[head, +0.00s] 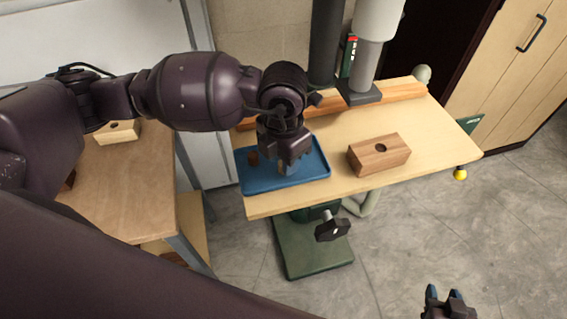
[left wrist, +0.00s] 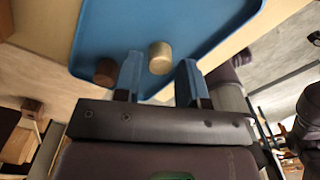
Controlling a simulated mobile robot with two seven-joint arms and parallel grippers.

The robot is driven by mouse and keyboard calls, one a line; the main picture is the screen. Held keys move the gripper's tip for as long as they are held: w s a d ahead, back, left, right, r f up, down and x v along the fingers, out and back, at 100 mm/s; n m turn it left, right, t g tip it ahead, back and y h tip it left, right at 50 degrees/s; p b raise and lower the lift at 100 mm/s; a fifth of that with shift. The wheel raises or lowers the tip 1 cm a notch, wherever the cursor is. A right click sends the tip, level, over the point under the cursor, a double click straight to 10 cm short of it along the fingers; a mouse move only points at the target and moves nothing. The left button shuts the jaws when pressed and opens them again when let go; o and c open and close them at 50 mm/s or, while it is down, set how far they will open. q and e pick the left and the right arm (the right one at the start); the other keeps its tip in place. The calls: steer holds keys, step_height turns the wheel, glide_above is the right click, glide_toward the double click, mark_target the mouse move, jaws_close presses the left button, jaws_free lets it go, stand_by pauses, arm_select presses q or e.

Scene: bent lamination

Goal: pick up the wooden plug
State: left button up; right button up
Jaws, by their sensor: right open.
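Two plugs show with the blue tray (head: 315,173), which lies at the left of the wooden drill table. A dark brown plug (head: 253,159) stands near the tray's left side; it also shows left of the fingers in the left wrist view (left wrist: 105,72). A pale tan plug (left wrist: 160,58) shows between my left gripper's blue fingertips, with a gap on each side. My left gripper (head: 287,165) points down over the tray, open; it hides most of the pale plug in the head view. My right gripper (head: 446,297) is open and empty, low at the right, away from the table.
A wooden block (head: 380,154) with a dark hole sits right of the tray. A wooden fence (head: 400,93) runs along the table's back, below the grey machine column. A side table (head: 130,185) at the left holds a pale block (head: 117,132). The table's right part is clear.

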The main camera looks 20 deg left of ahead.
arm_select(q)
steer(key=shift+f, duration=0.85)
steer(key=c, duration=0.7)
arm_select(e)
steer(key=shift+s+f, duration=0.35)
steer(key=shift+s, duration=0.1)
arm_select(q)
steer(key=shift+r, duration=0.1)
